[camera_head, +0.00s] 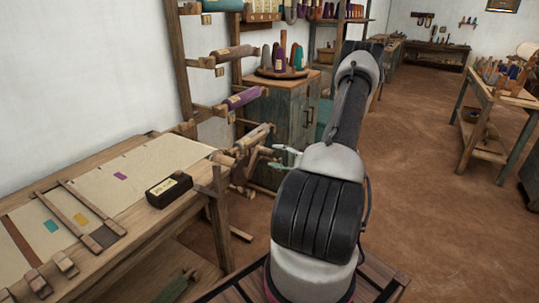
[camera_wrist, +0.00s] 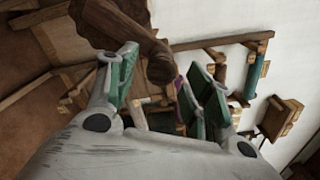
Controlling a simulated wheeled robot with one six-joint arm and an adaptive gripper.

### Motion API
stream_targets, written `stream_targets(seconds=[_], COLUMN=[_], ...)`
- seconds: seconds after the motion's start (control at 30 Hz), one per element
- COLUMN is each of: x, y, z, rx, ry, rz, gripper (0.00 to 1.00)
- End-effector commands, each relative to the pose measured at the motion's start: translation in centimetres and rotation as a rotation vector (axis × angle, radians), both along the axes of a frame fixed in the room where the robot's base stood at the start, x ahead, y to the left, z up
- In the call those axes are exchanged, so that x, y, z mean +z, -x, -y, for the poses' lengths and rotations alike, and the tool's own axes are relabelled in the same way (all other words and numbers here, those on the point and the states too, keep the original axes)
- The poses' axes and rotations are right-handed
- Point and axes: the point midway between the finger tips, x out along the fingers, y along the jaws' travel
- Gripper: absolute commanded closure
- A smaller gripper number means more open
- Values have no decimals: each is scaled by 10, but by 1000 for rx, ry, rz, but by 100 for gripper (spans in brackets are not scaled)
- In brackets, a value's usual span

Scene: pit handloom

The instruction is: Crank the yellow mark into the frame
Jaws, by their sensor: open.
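A cream cloth (camera_head: 150,163) lies on the wooden table at left, with teal (camera_head: 51,226), yellow (camera_head: 81,219) and purple (camera_head: 120,176) marks. The yellow mark shows between the two slanted bars of a wooden frame (camera_head: 70,205); the teal mark is left of the bars and the purple one farther right. A wooden roller (camera_head: 252,138) sits at the table's far end. My gripper (camera_head: 277,158) is open beside that end. In the wrist view, a thick round-ended wooden piece (camera_wrist: 160,65) lies in front of my open, green-padded gripper (camera_wrist: 162,88). I cannot tell whether it is the crank.
A black box with a label (camera_head: 168,190) stands on the table's near edge. A cabinet (camera_head: 290,125) with spools stands behind my gripper. Rollers on a wall rack (camera_head: 240,97) rise at back left. Brown floor (camera_head: 425,195) is open at right, before another table (camera_head: 498,97).

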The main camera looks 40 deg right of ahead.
Motion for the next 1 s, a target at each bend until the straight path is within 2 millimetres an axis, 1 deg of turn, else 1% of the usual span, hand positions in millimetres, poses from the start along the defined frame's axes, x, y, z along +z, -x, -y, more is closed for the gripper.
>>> stream_targets(seconds=[0.03, 0.2, 0.3, 0.4, 0.53, 1.0], x=[0, 0, 0, 0, 0, 0], y=[12, 45, 58, 66, 69, 69], z=[6, 18, 23, 25, 26, 26], rx=[-5, -4, -4, -1, 0, 0], ry=[0, 1, 2, 2, 2, 2], rz=[1, 0, 1, 1, 2, 2], gripper=[49, 49, 49, 49, 49, 49])
